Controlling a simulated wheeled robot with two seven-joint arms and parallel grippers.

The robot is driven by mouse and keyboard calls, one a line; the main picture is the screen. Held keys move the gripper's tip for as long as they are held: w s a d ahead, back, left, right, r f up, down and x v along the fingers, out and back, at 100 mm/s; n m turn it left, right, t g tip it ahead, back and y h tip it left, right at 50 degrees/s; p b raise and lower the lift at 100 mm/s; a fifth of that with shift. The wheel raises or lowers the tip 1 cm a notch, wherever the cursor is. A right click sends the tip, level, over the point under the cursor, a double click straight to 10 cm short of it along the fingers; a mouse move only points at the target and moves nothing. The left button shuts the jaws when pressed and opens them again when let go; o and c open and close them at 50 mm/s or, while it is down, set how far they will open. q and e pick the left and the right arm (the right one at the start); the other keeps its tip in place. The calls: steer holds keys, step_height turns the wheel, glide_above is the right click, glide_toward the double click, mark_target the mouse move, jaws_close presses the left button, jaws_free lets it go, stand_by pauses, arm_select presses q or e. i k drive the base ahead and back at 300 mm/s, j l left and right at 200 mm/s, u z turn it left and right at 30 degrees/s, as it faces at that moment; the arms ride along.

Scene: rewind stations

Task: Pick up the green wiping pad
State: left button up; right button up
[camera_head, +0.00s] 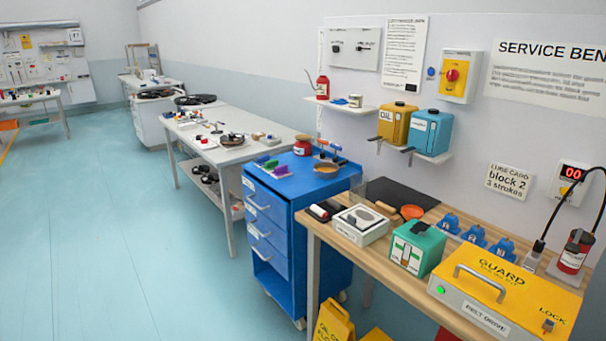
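A small green item (270,164), which looks like the green wiping pad, lies on top of the blue cart (281,225), near its far left edge. A purple item (281,169) lies just in front of it and to its right. Both are small in the view, so their exact shapes are hard to tell. Neither of my grippers shows in the head view.
The cart top also holds a red jar (303,146), a shallow tan dish (326,168) and blue-handled items. The wooden service bench (375,263) stands close on its right with a teal box (418,247). Open floor (110,240) lies to the left.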

mark_target(270, 165)
steer(key=i+j+z, duration=0.15)
steer(key=z, duration=0.25)
steer(key=i+j+z, duration=0.15)
steer(key=j+z, duration=0.2)
steer(key=i+j+z, duration=0.1)
steer(key=z, duration=0.3)
steer(key=j+z, duration=0.4)
steer(key=i+j+z, duration=0.1)
steer(key=j+z, duration=0.15)
steer(key=j, duration=1)
steer(key=j+z, duration=0.3)
steer(key=j, duration=0.95)
